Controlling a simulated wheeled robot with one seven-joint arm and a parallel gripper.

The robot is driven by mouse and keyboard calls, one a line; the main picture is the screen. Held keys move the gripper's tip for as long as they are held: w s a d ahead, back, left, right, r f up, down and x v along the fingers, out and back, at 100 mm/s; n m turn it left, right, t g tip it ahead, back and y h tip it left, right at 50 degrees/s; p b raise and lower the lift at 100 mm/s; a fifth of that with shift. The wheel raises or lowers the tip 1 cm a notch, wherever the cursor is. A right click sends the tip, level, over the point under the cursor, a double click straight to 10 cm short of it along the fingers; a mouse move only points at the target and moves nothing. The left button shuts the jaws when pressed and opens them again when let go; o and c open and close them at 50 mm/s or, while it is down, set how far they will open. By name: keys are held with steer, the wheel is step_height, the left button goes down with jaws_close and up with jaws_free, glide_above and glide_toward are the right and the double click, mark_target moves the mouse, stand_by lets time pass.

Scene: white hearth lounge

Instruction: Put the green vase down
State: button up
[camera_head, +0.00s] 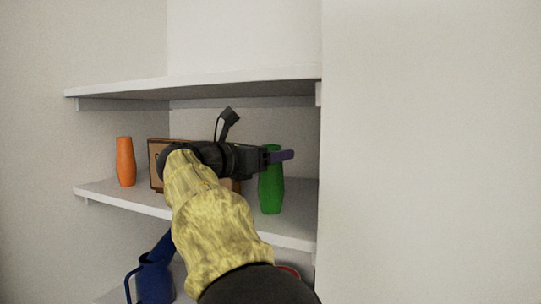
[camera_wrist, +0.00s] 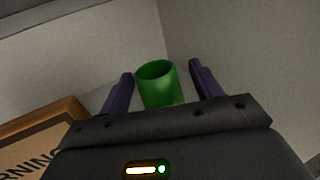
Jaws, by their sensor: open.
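The green vase (camera_head: 271,190) stands upright on the middle white shelf (camera_head: 289,226), near its right end. My gripper (camera_head: 281,156) is at the vase's upper part in the head view, its purple finger crossing in front of the vase near the top. In the wrist view the vase (camera_wrist: 158,84) shows its open round mouth between the two purple fingers of my gripper (camera_wrist: 163,85). The fingers are apart, with a gap on both sides of the vase. The vase's lower part is hidden in the wrist view by the gripper body.
An orange vase (camera_head: 125,161) stands at the shelf's left. A brown-framed sign (camera_head: 156,164) is behind my arm; it also shows in the wrist view (camera_wrist: 36,140). An upper shelf (camera_head: 200,84) lies above. A blue watering can (camera_head: 153,279) and a red object (camera_head: 290,271) are below.

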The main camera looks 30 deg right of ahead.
steer(key=b+v, duration=0.4)
steer(key=v, duration=0.7)
steer(key=shift+a, duration=0.3)
steer(key=shift+d, duration=0.1)
